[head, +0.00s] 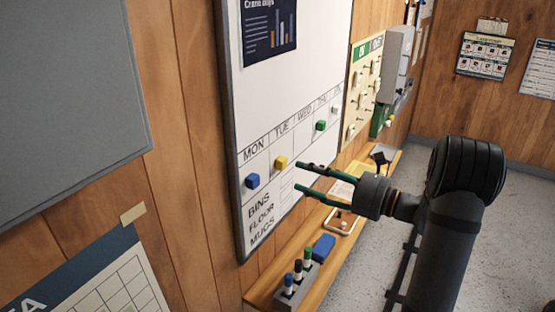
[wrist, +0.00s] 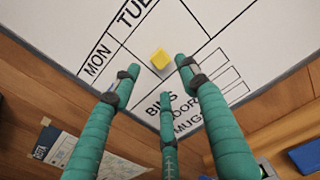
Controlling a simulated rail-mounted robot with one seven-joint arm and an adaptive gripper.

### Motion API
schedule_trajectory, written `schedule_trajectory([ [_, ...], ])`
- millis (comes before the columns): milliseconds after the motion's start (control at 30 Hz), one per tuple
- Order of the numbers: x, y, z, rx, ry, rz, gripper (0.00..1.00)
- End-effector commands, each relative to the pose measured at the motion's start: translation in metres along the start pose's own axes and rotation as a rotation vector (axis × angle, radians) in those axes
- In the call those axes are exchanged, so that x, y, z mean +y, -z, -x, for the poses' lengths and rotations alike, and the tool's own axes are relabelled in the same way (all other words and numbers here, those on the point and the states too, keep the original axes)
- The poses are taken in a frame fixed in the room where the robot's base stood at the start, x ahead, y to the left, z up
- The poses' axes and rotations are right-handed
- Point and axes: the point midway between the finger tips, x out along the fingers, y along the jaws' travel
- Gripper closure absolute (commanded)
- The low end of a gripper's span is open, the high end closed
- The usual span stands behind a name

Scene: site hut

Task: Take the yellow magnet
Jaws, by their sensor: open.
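The yellow magnet (head: 281,162) is a small block stuck on the whiteboard (head: 296,80), under the TUE heading. In the wrist view the yellow magnet (wrist: 160,59) shows just beyond the fingertips, between the left and right fingers. My gripper (head: 299,176) has teal fingers with dark bands. It is open and empty, pointing at the board just right of the magnet in the head view. In the wrist view my gripper (wrist: 158,68) has its fingers spread, and nothing is between them. A small gap seems to remain between fingertips and magnet.
A blue magnet (head: 252,181) sits left of the yellow one, and a green magnet (head: 320,125) to the right. Below the board a wooden ledge (head: 330,243) bears a marker holder (head: 297,283), a blue block (head: 323,247) and a small tray (head: 343,221).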

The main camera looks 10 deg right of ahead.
Motion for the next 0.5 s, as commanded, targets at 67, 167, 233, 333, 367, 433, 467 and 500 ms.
schedule_trajectory([
  [67, -0.001, -0.001, -0.004, 0.001, 0.001, 0.0, 0.56],
  [167, -0.001, -0.003, -0.015, 0.001, 0.0, -0.002, 0.56],
  [233, -0.001, -0.005, -0.026, 0.001, -0.002, -0.004, 0.56],
  [333, -0.003, -0.004, -0.041, 0.002, -0.002, -0.002, 0.56],
  [367, -0.003, -0.003, -0.045, 0.001, -0.002, -0.002, 0.56],
  [433, -0.003, -0.002, -0.052, 0.001, 0.0, -0.001, 0.56],
  [467, -0.004, -0.002, -0.054, 0.001, 0.001, 0.0, 0.56],
  [500, -0.004, -0.001, -0.055, 0.001, 0.002, 0.0, 0.56],
])
